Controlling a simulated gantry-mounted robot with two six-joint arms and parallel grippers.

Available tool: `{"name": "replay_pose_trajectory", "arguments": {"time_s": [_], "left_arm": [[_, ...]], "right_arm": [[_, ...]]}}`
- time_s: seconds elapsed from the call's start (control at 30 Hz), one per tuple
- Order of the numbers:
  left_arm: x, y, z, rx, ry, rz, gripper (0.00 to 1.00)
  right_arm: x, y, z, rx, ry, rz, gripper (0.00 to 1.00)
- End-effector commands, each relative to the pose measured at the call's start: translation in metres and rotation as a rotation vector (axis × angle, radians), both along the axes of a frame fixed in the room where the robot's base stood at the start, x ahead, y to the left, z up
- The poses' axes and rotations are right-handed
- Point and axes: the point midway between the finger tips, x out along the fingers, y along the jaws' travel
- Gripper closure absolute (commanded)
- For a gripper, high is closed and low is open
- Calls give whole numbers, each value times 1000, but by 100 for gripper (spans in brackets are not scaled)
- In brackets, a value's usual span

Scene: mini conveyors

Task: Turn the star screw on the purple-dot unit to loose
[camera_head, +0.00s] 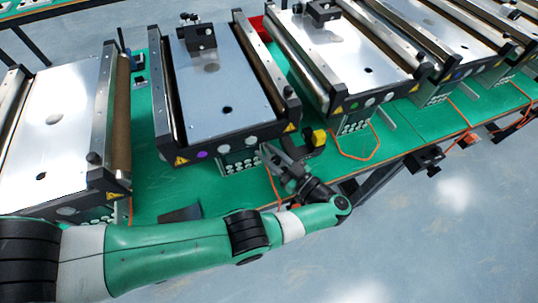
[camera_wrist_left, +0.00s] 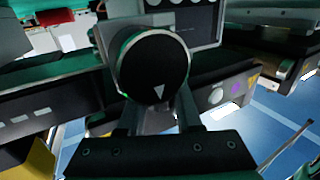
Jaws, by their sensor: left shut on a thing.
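The purple-dot unit is the second conveyor from the left in the head view, with a silver plate (camera_head: 225,85). Its purple dot (camera_head: 202,154) is on the black front face, and also shows at the right in the left wrist view (camera_wrist_left: 236,88). My left gripper (camera_head: 270,155) is at the front right of this unit, below its front edge. In the left wrist view its fingers are shut around a round black knob (camera_wrist_left: 153,68) with a pale triangular mark, which I take for the star screw. The knob's far side is hidden. My right gripper is not in view.
A yellow and black part (camera_head: 319,138) stands close to the right of my left gripper. The green-dot unit (camera_head: 354,106) is to the right, and another conveyor (camera_head: 50,125) to the left. An orange cable (camera_head: 360,158) loops over the green table (camera_head: 160,190).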

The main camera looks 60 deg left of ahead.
Motion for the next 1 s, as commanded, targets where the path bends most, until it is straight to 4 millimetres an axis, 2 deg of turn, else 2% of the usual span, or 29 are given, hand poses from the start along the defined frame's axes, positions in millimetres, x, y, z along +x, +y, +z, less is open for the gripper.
{"name": "replay_pose_trajectory", "arguments": {"time_s": [0.37,0.4,0.53,1.0], "left_arm": [[0,0,2,1,-2,5,100],[0,0,2,1,-2,5,60],[0,0,1,1,-2,4,37],[3,-5,0,1,2,-2,37]], "right_arm": [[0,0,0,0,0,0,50],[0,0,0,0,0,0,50],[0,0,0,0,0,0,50],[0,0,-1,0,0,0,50]]}}
